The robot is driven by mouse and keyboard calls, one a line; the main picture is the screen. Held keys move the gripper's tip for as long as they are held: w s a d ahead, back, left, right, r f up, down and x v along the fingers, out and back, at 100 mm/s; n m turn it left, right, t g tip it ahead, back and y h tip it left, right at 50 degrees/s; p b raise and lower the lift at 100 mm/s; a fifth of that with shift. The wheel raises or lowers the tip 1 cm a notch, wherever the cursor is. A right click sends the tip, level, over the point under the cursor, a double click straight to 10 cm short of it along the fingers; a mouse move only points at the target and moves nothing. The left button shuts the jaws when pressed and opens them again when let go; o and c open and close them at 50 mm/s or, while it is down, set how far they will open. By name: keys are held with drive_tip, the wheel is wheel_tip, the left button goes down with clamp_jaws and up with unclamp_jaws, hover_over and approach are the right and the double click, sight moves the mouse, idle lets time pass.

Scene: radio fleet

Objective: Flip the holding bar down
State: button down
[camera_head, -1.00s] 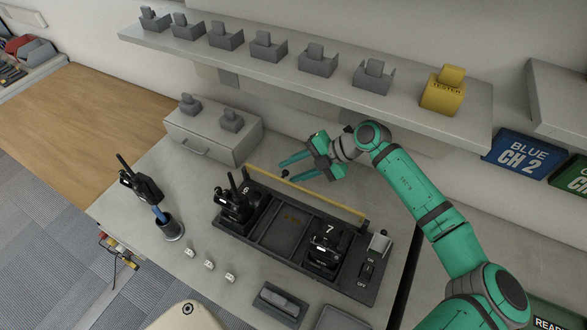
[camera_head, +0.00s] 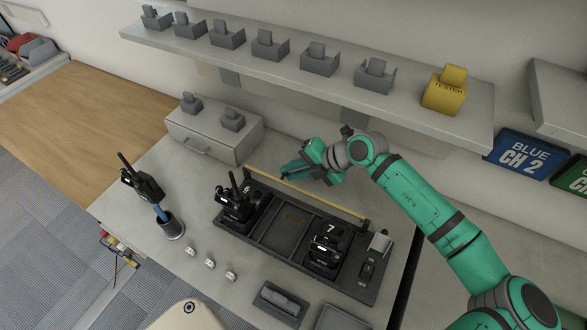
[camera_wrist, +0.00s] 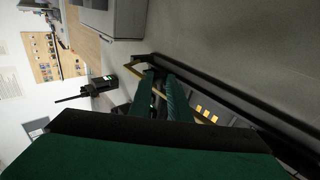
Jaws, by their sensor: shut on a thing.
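The holding bar (camera_head: 335,207) is a thin yellow bar along the back edge of the black charger tray (camera_head: 286,259), raised on dark end arms. My gripper (camera_head: 285,172) reaches it from behind, near its left end, and its green fingers are shut on it. In the wrist view the two fingers (camera_wrist: 160,80) lie across the yellow bar (camera_wrist: 204,116), and part of the bar is hidden behind them. A radio (camera_head: 237,203) stands in the tray's left bay, and radio 7 (camera_head: 326,247) is in the right part. The middle bay is empty.
Another radio (camera_head: 141,186) stands on a holder at the left of the bench. A grey drawer box (camera_head: 207,140) is behind the tray's left end. The shelf (camera_head: 215,53) with several holders and a yellow tester (camera_head: 444,91) overhangs the back.

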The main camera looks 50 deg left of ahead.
drive_tip(key=shift+s+d+r+n+t+y, duration=0.2)
drive_tip(key=shift+s+n+t+y, duration=0.1)
drive_tip(key=shift+s+n+t, duration=0.4)
drive_tip(key=shift+s+d+r+n+t+y, duration=0.1)
drive_tip(key=shift+s+d+n+t+y, duration=0.25)
drive_tip(key=shift+t, duration=0.55)
drive_tip(key=shift+s+a, duration=0.1)
drive_tip(key=shift+a, duration=0.1)
drive_tip(key=c, duration=1.7)
unclamp_jaws()
drive_tip(key=shift+f, duration=0.1)
drive_tip(key=shift+o, duration=0.2)
drive_tip(key=v, duration=1.1)
drive_tip(key=shift+s, duration=0.15)
drive_tip(key=shift+a, duration=0.1)
